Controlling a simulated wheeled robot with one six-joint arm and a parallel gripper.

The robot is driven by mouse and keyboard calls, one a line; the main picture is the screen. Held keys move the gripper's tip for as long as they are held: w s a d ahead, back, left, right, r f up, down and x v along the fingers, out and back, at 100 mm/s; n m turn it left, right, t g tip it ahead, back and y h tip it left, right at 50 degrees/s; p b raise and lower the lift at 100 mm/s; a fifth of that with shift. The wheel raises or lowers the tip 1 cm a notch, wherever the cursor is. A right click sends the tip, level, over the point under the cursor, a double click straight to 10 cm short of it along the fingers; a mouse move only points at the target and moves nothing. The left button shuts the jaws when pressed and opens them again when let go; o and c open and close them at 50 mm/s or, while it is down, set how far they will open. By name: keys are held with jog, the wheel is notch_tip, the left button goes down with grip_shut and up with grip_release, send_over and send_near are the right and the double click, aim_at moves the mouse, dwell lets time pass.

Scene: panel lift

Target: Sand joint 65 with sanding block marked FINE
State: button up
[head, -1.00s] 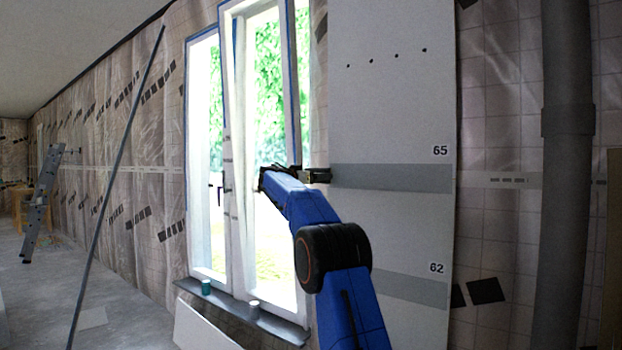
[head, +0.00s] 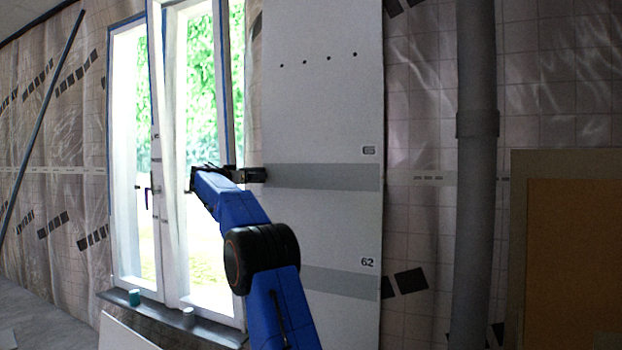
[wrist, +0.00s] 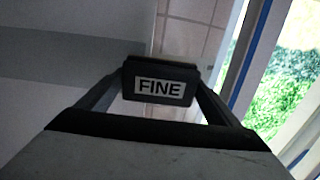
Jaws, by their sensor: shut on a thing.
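My gripper (head: 250,174) is shut on the sanding block marked FINE (wrist: 160,82), whose label reads plainly in the wrist view. In the head view the block (head: 257,175) is a small dark shape at the left edge of the white panel (head: 320,115). It is level with the left end of the upper grey joint band (head: 325,177). The number tag above that band (head: 369,150) is unreadable now; it read 65 in the earlier frame. The band also shows in the wrist view (wrist: 60,55), left of the block. I cannot tell whether the block touches the panel.
A lower grey band (head: 335,284) has the tag 62 (head: 367,262). The window (head: 185,150) stands left of the panel, with small cups on its sill. A grey pipe (head: 476,200) and an orange-brown board (head: 570,260) stand to the right.

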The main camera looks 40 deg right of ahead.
aim_at(340, 177)
jog(key=shift+x, duration=0.85)
dwell(1.6)
jog(key=shift+s+d, duration=2.3)
jog(key=shift+s, duration=3.3)
jog(key=shift+s+d, duration=2.3)
jog(key=shift+s, duration=3.3)
jog(key=shift+s+d, duration=2.25)
jog(key=shift+s, duration=3.3)
